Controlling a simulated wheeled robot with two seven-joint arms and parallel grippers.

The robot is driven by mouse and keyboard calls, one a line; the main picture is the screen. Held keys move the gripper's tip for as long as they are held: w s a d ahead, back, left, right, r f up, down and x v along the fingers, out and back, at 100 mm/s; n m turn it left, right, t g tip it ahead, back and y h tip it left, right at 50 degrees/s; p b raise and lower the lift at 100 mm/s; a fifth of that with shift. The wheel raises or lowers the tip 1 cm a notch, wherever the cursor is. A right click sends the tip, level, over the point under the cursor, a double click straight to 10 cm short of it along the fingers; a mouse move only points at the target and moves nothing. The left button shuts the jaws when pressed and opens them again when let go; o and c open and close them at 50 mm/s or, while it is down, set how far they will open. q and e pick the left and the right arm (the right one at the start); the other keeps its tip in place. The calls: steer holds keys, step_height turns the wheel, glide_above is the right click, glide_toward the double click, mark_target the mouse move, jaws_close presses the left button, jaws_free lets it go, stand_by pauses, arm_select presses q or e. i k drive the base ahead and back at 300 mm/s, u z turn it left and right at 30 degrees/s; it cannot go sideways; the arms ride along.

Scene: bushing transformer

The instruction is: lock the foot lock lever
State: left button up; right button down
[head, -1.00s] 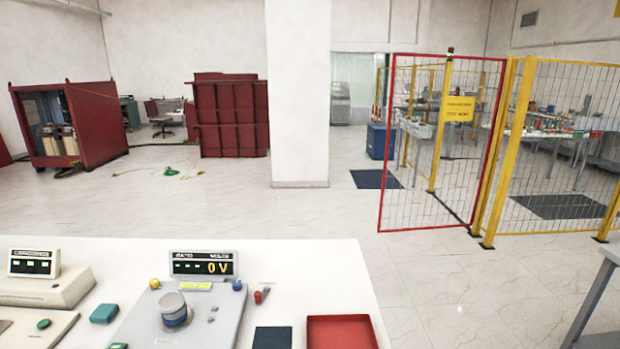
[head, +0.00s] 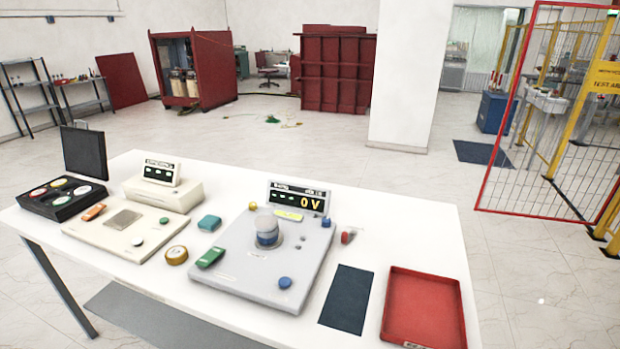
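I cannot make out a foot lock lever in the head view. A red-framed mesh gate (head: 527,140) stands at the right, partly cut off by the picture's edge. Its lower red bar (head: 540,215) shows close to the floor, with no lever visible on it. Yellow fence posts (head: 580,95) stand behind and beside the gate. Neither of my grippers is in view, so I cannot see what they hold.
A white table (head: 440,225) fills the near middle, bearing a grey control unit (head: 230,265) reading 0 V, a red tray (head: 425,305) and a dark mat (head: 347,300). A white pillar (head: 405,75) stands behind. Open tiled floor (head: 400,180) lies between table and gate.

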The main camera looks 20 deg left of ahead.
mark_target(346, 238)
steer(key=z, duration=2.7)
steer(key=k, duration=0.9)
steer(key=u, duration=1.5)
